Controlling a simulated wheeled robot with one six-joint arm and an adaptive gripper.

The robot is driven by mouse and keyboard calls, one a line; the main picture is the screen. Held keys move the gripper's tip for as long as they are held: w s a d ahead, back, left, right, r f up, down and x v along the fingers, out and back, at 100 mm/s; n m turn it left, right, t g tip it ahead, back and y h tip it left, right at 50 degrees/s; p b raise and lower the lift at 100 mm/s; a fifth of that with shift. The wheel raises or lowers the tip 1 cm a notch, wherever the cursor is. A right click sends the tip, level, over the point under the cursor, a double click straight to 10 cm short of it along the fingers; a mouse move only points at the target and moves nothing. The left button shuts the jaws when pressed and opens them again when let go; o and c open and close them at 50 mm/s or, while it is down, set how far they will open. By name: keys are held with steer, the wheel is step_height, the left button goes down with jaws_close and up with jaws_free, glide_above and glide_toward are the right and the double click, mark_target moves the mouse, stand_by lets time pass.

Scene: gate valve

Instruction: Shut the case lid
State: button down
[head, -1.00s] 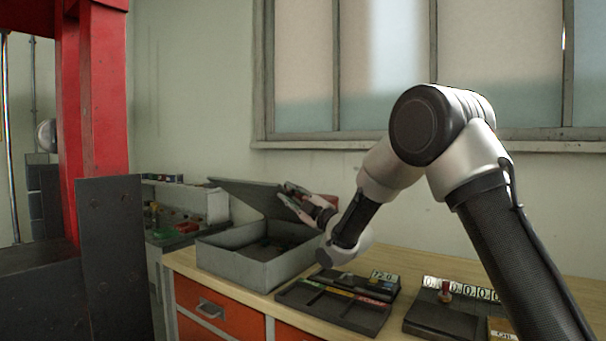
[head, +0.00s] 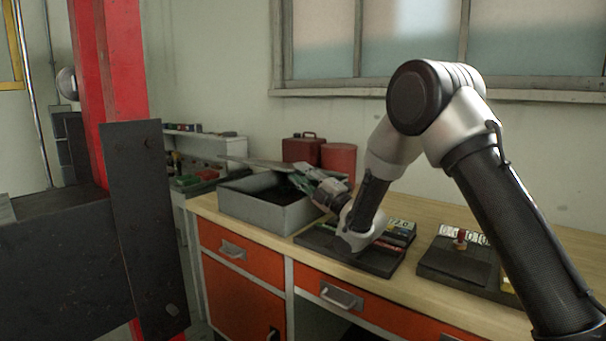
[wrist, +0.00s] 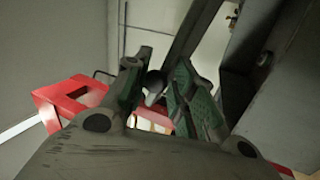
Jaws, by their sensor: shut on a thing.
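The grey metal case (head: 262,210) sits on the wooden workbench. Its lid (head: 262,163) is tilted at a low angle above the box, with a dark gap between lid and rim. My gripper (head: 298,178) is at the lid's right part, over the case's right end, shut on the lid. In the wrist view, the green-padded fingers of my gripper (wrist: 157,85) stand close around a dark edge. The exact contact is hard to make out there. The case's inside is mostly hidden in shadow.
A red canister (head: 303,147) and a red cylinder (head: 338,159) stand behind the case. A black tray (head: 350,249) lies just right of the case, under my wrist. A number-dial block (head: 462,262) is further right. A red post (head: 98,70) stands at left.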

steer(key=shift+w+r, duration=0.1)
steer(key=c, duration=1.3)
jaws_free()
steer(key=v, duration=0.7)
steer(key=shift+d+f, duration=0.15)
steer(key=shift+f, duration=0.1)
